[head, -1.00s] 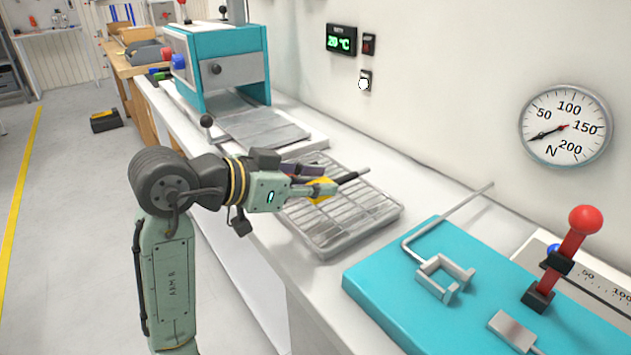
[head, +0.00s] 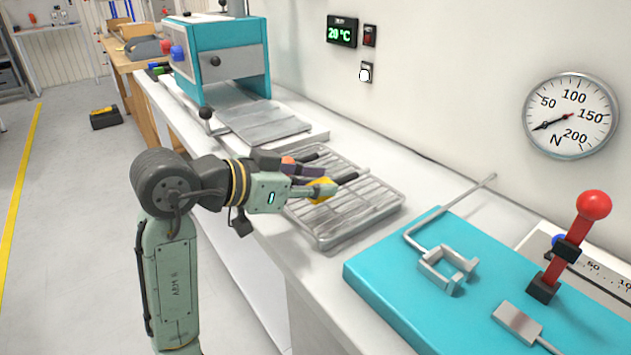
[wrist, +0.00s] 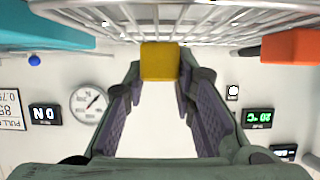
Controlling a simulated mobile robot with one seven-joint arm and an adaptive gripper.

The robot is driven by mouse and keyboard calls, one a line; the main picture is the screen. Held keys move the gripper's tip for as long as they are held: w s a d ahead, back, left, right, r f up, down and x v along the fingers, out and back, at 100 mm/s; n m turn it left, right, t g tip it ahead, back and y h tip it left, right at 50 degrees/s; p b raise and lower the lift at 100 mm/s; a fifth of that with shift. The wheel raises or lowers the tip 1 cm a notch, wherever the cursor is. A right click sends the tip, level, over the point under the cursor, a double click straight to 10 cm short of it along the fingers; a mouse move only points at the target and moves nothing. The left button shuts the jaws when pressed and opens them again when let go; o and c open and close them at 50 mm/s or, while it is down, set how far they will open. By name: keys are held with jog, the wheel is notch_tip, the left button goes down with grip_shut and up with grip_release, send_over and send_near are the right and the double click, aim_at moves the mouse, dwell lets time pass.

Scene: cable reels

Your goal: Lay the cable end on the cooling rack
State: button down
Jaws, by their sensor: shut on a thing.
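My gripper (head: 318,180) is over the wire cooling rack (head: 372,215), shut on a yellow block (head: 320,190), the cable end. A short black length (head: 346,178) shows just beyond the block. In the wrist view the yellow block (wrist: 160,62) sits between the fingertips, with rack wires (wrist: 200,18) close by at the top of the picture. Whether the block touches the rack I cannot tell. An orange block (head: 288,160) shows behind my gripper, with a black rod (head: 312,155) near it; it also shows in the wrist view (wrist: 292,45).
The rack stands on a white bench. A teal plate (head: 400,275) with a metal bracket and a red-knobbed lever (head: 575,235) lies to the right. A teal machine (head: 215,60) with a metal plate stands at the back left. The wall is behind.

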jog(key=shift+f+b, duration=0.45)
jog(key=shift+f, duration=0.25)
jog(key=c, duration=1.2)
grip_release()
jog(key=shift+c, duration=0.2)
jog(key=shift+r, duration=0.1)
jog(key=v, duration=1.2)
notch_tip(320, 180, up, 11)
jog(key=p, duration=0.9)
jog(key=shift+s, duration=0.1)
